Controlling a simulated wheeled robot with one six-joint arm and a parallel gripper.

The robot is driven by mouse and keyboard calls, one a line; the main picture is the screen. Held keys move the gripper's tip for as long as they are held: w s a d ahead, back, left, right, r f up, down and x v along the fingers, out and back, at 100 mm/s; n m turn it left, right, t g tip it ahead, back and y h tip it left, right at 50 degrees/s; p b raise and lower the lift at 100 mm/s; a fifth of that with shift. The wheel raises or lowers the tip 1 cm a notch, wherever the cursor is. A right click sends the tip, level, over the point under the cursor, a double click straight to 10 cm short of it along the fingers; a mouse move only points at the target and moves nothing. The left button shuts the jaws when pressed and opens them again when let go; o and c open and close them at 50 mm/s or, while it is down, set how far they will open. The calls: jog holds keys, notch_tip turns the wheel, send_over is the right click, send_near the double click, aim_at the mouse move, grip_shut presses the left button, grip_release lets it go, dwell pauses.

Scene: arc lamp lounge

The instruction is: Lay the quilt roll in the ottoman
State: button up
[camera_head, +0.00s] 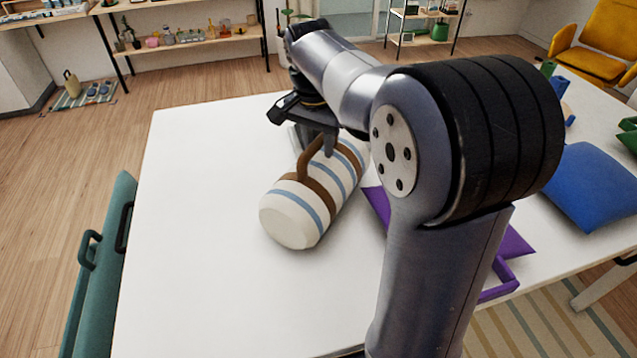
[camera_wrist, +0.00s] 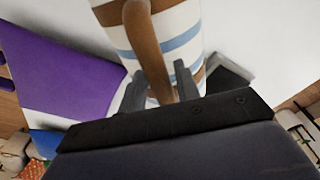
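The quilt roll (camera_head: 290,213) is white with blue stripes and brown straps and lies on the white table (camera_head: 200,200). A brown handle (camera_head: 307,158) arches above it. My gripper (camera_head: 322,140) is at the far part of the roll, by the handle. In the wrist view, my gripper (camera_wrist: 160,88) has its two fingers apart, with the brown handle (camera_wrist: 150,45) between them; a gap shows beside the left finger. A teal piece with handles (camera_head: 100,265) stands at the table's left edge; I cannot tell whether it is the ottoman.
A blue cushion (camera_head: 590,185) lies farther right. A dark grey flat thing (camera_wrist: 228,78) is beside the roll. The table's left part is clear.

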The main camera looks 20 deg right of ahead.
grip_shut()
jog(key=shift+r, duration=0.1)
dwell(1.0)
